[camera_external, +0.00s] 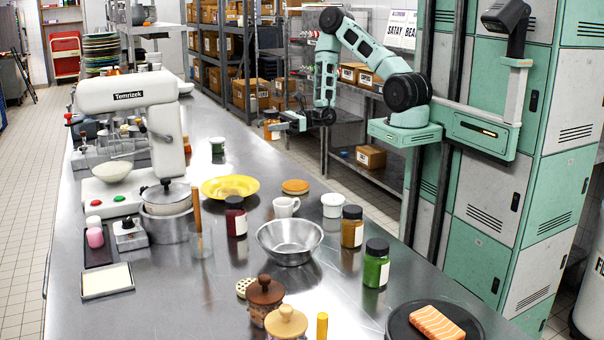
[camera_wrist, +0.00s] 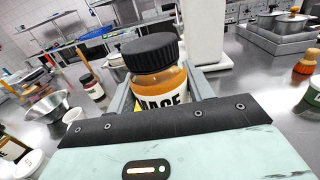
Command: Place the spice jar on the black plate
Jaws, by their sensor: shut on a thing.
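My gripper (camera_external: 284,124) is shut on an orange spice jar (camera_external: 271,130) with a black lid, held off the table at the far right edge of the steel counter. In the wrist view the jar (camera_wrist: 160,82) stands nearly upright between the fingers, and its label is partly hidden by my gripper's body. The black plate (camera_external: 398,323) lies at the near right of the counter, far from my gripper. A piece of salmon (camera_external: 437,324) lies on it. The plate is not seen in the wrist view.
Other jars stand on the counter: a brown one (camera_external: 352,228), a green one (camera_external: 376,265) and a dark red one (camera_external: 235,217).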

